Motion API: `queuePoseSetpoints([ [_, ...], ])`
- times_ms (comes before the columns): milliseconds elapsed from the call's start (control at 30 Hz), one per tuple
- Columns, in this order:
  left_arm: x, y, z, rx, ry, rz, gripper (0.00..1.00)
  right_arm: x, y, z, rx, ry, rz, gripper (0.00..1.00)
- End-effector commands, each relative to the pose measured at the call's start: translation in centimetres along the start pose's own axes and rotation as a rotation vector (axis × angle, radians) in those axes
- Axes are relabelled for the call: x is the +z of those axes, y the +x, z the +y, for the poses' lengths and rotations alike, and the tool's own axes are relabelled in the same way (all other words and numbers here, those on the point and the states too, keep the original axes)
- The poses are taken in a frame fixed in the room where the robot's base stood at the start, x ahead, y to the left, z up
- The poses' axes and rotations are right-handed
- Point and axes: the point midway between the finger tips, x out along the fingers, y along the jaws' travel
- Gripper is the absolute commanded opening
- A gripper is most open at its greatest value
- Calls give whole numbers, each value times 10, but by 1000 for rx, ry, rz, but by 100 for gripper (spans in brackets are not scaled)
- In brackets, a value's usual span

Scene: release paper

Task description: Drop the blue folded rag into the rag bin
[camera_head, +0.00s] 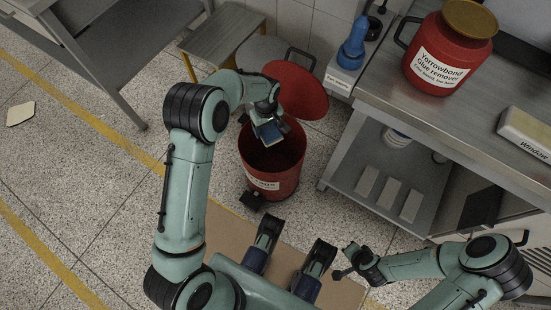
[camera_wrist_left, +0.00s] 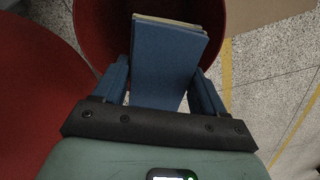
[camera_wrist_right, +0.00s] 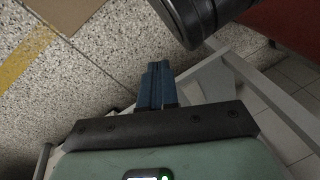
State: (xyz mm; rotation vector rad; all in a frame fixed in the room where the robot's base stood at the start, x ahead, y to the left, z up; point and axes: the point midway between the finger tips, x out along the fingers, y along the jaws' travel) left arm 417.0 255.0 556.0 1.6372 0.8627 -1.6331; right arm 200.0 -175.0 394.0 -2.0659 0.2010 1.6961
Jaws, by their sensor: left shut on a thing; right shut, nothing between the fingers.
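The blue folded rag (camera_head: 268,132) is held in my left gripper (camera_head: 266,122) over the open mouth of the red rag bin (camera_head: 273,181). In the left wrist view the rag (camera_wrist_left: 166,62) lies flat between the two blue fingers of my left gripper (camera_wrist_left: 163,88), and the bin's dark inside (camera_wrist_left: 108,30) is behind it. The bin stands on the floor with a white label on its front, and its round red lid (camera_head: 296,90) is tilted open at the back. My right gripper (camera_head: 340,274) is shut and empty at the lower right; its fingers (camera_wrist_right: 156,86) touch in the right wrist view.
Open speckled floor (camera_head: 90,165) with yellow lines is at the left.

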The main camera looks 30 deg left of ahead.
Motion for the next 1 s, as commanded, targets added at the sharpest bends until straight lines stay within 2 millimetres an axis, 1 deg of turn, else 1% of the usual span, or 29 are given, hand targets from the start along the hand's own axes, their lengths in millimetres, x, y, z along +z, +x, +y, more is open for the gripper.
queuePoseSetpoints([
  [33,0,9,0,-2,0,-1,47,2,8,5,7,4,-5,0],
  [133,0,22,0,-1,1,-1,47,4,18,13,20,12,-14,0],
  [400,0,42,0,-2,2,-1,47,31,32,33,56,34,-100,0],
  [600,0,47,0,-1,2,-1,47,39,35,39,68,42,-126,0],
  [833,0,47,0,0,2,0,47,40,35,39,69,42,-128,0],
  [867,0,47,0,0,2,-1,81,40,35,39,68,42,-128,0],
  [900,0,46,0,0,2,0,94,40,35,39,68,42,-128,0],
  [933,0,46,0,0,2,0,100,40,35,39,68,42,-128,0],
  [1000,0,46,0,0,2,0,100,40,35,39,68,42,-128,0],
])
